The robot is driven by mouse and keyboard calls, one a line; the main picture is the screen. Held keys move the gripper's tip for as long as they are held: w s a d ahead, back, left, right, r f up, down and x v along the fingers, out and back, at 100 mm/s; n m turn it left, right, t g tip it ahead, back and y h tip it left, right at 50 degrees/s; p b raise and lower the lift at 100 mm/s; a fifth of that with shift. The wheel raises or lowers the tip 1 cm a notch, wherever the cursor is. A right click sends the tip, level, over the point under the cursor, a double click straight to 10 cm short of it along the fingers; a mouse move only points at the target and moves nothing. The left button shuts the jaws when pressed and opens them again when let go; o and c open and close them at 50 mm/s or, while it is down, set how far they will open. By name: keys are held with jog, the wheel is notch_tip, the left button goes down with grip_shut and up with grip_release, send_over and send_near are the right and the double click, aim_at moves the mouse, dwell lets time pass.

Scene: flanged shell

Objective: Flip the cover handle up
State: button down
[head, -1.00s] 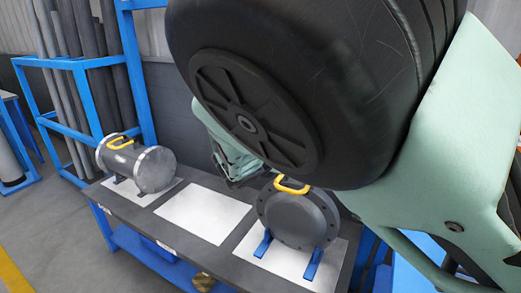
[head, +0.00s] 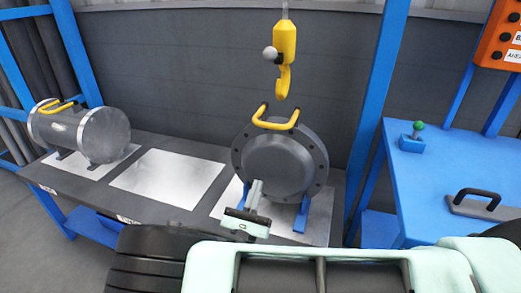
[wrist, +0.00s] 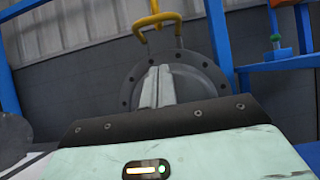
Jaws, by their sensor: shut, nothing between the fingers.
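The round dark grey cover (head: 285,170) has a bolted rim and faces me on the bench's right part. Its yellow handle (head: 275,124) is a bar at the top of the rim; it also shows in the wrist view (wrist: 158,20). I cannot tell its exact tilt. My gripper (head: 257,184) is in front of the cover's lower left face, below the handle and apart from it. In the wrist view the closed fingers (wrist: 160,70) overlap the cover (wrist: 195,82), with nothing between them. Whether they touch the cover is unclear.
A grey cylinder (head: 85,132) with a yellow handle lies on the left of the bench. A bare white plate (head: 170,177) is between. A yellow hook (head: 285,60) hangs above the cover. A blue table (head: 420,180) stands at right.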

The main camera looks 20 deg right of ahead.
jog(key=shift+f, duration=0.1)
dwell(0.3)
jog(key=s+a+r+p+x, duration=0.1)
jog(key=r+p+x, duration=0.1)
jog(key=x, duration=1)
jog(key=shift+r+p, duration=0.5)
jog(key=shift+w+d, duration=0.1)
jog(key=shift+r+y+p, duration=0.3)
jog(key=shift+r+p, duration=0.2)
jog(key=shift+p, duration=0.45)
